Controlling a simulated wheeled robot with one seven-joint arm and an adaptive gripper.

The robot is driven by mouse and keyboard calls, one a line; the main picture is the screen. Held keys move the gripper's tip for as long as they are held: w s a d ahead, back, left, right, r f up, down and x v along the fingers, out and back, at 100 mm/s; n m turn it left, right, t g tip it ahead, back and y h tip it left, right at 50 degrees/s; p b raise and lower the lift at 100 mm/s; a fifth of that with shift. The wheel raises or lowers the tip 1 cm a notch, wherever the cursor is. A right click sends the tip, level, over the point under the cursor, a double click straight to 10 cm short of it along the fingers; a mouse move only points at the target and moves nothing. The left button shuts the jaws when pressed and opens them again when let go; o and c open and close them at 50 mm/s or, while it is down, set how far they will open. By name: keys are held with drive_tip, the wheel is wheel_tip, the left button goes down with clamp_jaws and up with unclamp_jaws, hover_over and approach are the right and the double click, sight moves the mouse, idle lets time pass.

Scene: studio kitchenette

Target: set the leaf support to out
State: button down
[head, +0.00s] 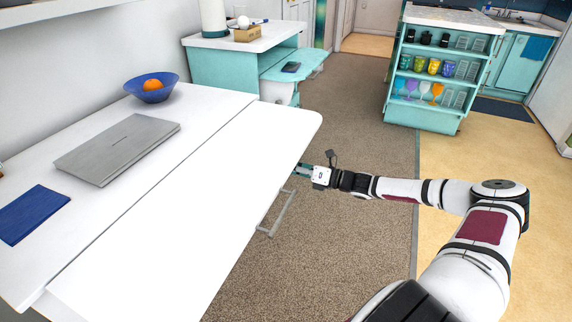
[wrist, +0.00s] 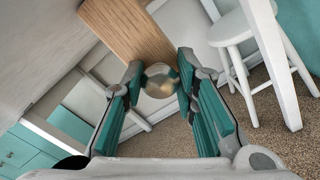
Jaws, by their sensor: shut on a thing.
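The white table's front leaf (head: 205,185) is up and looks level with the main top, with a seam between them. In the wrist view, the leaf support is a wooden bar (wrist: 128,28) beneath the tabletop, with a round metallic knob (wrist: 160,78) at its near end. My gripper (wrist: 160,85) is shut on the knob, one finger on each side. In the head view my gripper (head: 303,170) is at the leaf's right edge, low beside it. The support and knob are hidden there by the leaf. How far out the bar stands is hard to tell.
A grey laptop (head: 118,148), a blue bowl (head: 150,92) with an orange and a blue mat (head: 32,213) lie on the table. A grey rail (head: 278,213) shows below the leaf's edge. A white stool (wrist: 232,30) stands under the table. Carpet right of the table is clear.

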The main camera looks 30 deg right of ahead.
drive_tip(key=c, duration=1.2)
unclamp_jaws()
drive_tip(key=shift+c, duration=0.2)
drive_tip(key=v, duration=1.2)
